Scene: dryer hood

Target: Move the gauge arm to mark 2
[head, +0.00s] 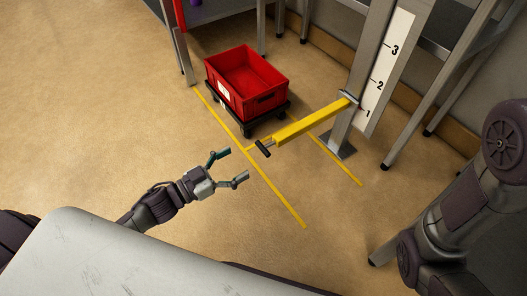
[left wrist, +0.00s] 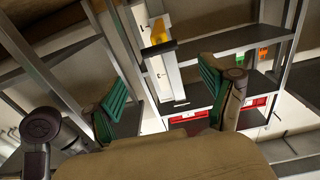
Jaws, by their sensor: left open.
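The yellow gauge arm (head: 312,122) sticks out from a grey post (head: 345,130), level with mark 1 on the white scale (head: 385,70), which shows marks 1, 2 and 3. A dark handle (head: 262,149) is at its free end. My left gripper (head: 232,166) is open and empty, a short way left of the handle and apart from it. In the left wrist view the yellow arm (left wrist: 158,30) shows end-on between and beyond the open green-padded fingers (left wrist: 165,95). My right gripper is out of view; only part of the right arm shows.
A red crate (head: 245,80) on a dark dolly (head: 262,122) stands behind the gauge arm's handle. Yellow lines (head: 275,190) mark the floor. Metal shelves (head: 470,60) stand at the back right, and a table frame (head: 183,55) at the back left. The floor at left is clear.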

